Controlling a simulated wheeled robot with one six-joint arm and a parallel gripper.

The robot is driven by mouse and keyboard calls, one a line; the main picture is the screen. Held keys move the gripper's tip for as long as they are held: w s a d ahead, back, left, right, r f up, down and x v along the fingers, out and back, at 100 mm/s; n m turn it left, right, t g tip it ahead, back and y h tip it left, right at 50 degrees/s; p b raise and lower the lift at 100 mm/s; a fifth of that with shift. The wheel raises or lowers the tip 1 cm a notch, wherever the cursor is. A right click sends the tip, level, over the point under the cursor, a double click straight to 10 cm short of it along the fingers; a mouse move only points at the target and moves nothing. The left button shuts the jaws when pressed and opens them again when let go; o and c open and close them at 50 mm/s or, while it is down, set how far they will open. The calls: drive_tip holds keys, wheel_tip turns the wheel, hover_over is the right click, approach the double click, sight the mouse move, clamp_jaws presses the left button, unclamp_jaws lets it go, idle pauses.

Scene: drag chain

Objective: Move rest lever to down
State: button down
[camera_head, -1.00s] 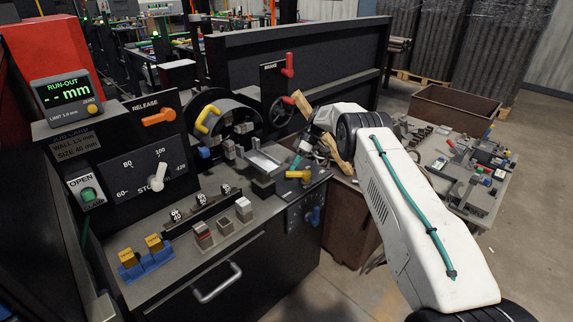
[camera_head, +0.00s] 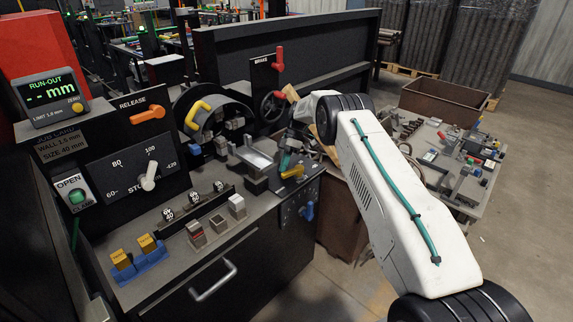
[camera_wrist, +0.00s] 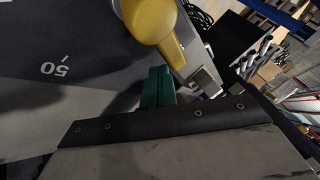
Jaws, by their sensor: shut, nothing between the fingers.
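A yellow lever (camera_head: 292,172), which looks like the rest lever, sits on the right end of the bench top, beside the grey metal rest. In the wrist view its round hub and arm (camera_wrist: 155,22) fill the top middle, the arm slanting down to the right. My gripper (camera_head: 286,159) is shut and empty, its green fingertips right by the lever in the head view. In the wrist view the fingertips (camera_wrist: 158,87) are just below the lever's arm; I cannot tell if they touch. No label of the lever's positions is readable.
A yellow handle (camera_head: 197,113) on the chuck, an orange release lever (camera_head: 148,113) and a red brake lever (camera_head: 280,58) stand around the bench. A blue knob (camera_head: 308,211) is on the front panel. A cluttered table (camera_head: 455,165) is at right, with open floor before it.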

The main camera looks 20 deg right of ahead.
drive_tip(key=shift+s+d, duration=0.1)
drive_tip(key=shift+s, duration=0.15)
idle(0.4)
drive_tip(key=v, duration=0.7)
drive_tip(key=shift+d+r, duration=0.2)
drive_tip(key=shift+r, duration=0.05)
drive_tip(key=shift+w, duration=0.15)
